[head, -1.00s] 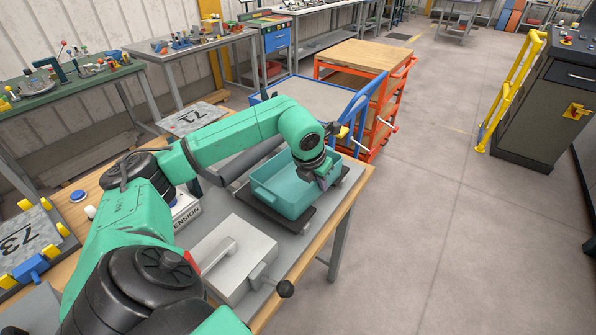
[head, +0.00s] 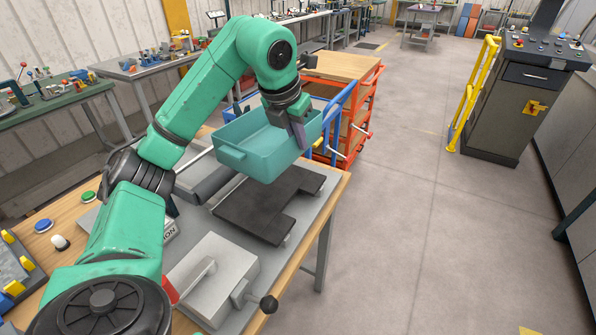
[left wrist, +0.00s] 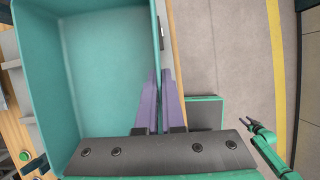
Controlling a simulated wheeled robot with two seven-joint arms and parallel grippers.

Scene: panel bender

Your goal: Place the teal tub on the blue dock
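The teal tub (head: 262,148) is in the air above a black stand (head: 270,205) on the workbench, slightly tilted in the head view. It looks empty. My left gripper (head: 299,133) holds its right rim. In the left wrist view the purple fingers of my left gripper (left wrist: 160,103) lie on both sides of the wall of the tub (left wrist: 100,70). My right gripper (left wrist: 246,124) shows small at the right of that view; its opening is unclear. A blue-framed cart (head: 343,108) stands behind the bench, partly hidden by the tub; I cannot tell whether it is the blue dock.
A grey box with a handle (head: 212,270) and a black-knobbed lever (head: 267,303) stand at the bench front. An orange cart (head: 365,110) with a wooden top is beyond the bench. A yellow rail (head: 474,92) and control cabinet stand at the right. The floor between is clear.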

